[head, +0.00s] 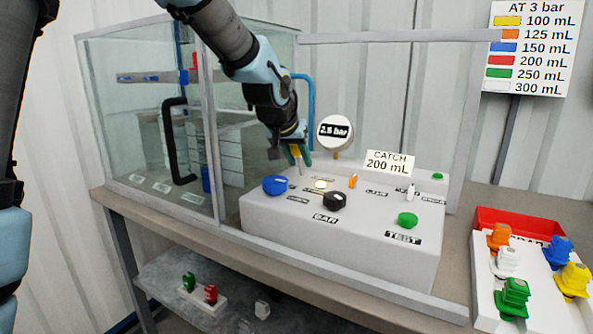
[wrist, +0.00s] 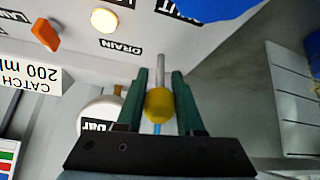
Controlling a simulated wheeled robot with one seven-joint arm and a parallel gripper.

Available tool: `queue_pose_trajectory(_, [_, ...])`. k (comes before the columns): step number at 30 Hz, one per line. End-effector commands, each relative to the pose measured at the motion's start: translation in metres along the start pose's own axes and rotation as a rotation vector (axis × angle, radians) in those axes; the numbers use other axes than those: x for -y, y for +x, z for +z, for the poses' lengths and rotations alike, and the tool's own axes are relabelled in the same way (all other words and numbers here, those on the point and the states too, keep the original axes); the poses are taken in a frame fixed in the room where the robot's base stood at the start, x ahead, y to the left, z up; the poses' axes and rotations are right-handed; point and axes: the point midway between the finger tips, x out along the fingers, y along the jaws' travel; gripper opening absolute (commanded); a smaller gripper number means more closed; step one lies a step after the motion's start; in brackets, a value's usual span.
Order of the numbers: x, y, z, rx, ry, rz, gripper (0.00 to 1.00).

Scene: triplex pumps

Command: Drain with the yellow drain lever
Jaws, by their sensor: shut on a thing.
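The yellow drain lever shows in the wrist view as a yellow ball knob (wrist: 158,106) on a grey rod (wrist: 160,68), beside the DRAIN label (wrist: 120,47) on the white panel. My gripper (wrist: 160,78) has its two green fingers on either side of the knob and is shut on it. In the head view my gripper (head: 298,158) reaches down to the back left of the white control box (head: 340,250). The fingers partly hide the knob there. A sign (head: 389,163) reads CATCH 200 mL.
The box also carries a blue knob (head: 275,185), a black knob (head: 335,202), a green button (head: 407,220) and an orange lever (head: 353,181). A round gauge (head: 335,132) stands behind. A glass case (head: 150,110) is left; a tray of coloured plugs (head: 484,290) is right.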

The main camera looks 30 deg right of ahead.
Motion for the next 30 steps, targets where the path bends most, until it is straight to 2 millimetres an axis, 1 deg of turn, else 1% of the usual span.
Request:
queue_pose_trajectory(4, [0.0003,-0.0005,-0.0003,-0.024,-0.002,0.004,0.0])
queue_pose_trajectory(16, [0.0005,-0.0013,0.0002,-0.026,-0.002,0.004,0.0])
queue_pose_trajectory(17, [0.0005,-0.0013,0.0003,-0.026,-0.002,0.004,0.38])
queue_pose_trajectory(18, [0.0006,-0.0012,0.0003,-0.026,-0.002,0.004,0.42])
queue_pose_trajectory(20, [0.0006,-0.0011,0.0005,-0.025,-0.002,0.004,0.48])
queue_pose_trajectory(27, [0.0007,-0.0013,0.0009,-0.024,-0.002,0.004,0.48])
queue_pose_trajectory(30, [0.0008,-0.0069,0.0005,-0.026,-0.002,0.004,0.48])
